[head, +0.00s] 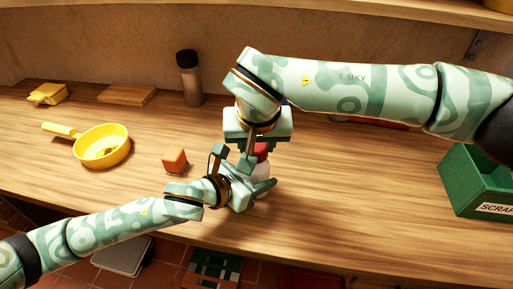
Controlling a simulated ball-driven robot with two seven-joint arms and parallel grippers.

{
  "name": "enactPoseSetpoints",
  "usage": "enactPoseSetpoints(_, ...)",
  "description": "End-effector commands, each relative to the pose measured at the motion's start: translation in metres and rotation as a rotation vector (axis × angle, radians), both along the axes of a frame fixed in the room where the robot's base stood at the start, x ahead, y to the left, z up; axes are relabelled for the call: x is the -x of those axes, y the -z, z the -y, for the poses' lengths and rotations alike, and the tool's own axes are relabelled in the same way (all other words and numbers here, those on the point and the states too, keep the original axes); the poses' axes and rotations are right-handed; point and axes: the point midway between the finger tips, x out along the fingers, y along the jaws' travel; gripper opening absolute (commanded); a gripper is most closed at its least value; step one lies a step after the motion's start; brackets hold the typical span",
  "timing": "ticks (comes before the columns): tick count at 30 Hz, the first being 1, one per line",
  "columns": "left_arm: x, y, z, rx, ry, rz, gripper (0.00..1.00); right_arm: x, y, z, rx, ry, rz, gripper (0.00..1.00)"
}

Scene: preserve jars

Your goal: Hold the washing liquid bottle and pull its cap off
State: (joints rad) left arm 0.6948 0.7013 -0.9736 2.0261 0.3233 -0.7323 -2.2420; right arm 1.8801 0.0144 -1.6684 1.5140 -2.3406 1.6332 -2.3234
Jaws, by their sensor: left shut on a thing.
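The washing liquid bottle (262,172) is a pale, whitish shape standing on the wooden counter, largely hidden by my grippers. Its red cap (262,150) shows at the top. My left gripper (258,186) reaches in from the lower left and is shut on the bottle's body. My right gripper (260,143) points down from above, right over the red cap. Its fingertips are mostly hidden around the cap, so I cannot tell whether they touch it or how far apart they are.
An orange block (175,160) and a yellow pan (102,146) lie to the left. A dark-capped jar (189,78), a wooden board (128,95) and a yellow object (48,93) stand behind. A green scrap box (472,182) is at the right. The front counter right of the bottle is clear.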

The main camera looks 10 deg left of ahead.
Motion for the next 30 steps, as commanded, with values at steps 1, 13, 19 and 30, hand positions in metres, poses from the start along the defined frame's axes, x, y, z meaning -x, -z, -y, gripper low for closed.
enactPoseSetpoints(1, 0.0, 0.002, 0.0, -0.003, -0.001, -0.002, 0.16, 0.0, 0.0, 0.0, 0.0, 0.0, 0.0, 0.29)
enactPoseSetpoints(13, 0.0, 0.003, -0.001, -0.004, -0.001, -0.005, 0.16, 0.0, -0.009, 0.0, 0.0, 0.0, 0.001, 0.13)
enactPoseSetpoints(19, 0.001, 0.003, -0.001, -0.004, -0.001, -0.006, 0.16, 0.0, -0.019, 0.0, 0.0, 0.0, 0.002, 0.13)
enactPoseSetpoints(30, 0.001, 0.004, -0.001, -0.005, 0.0, -0.008, 0.16, 0.0, -0.035, 0.0, 0.0, 0.0, 0.001, 0.13)
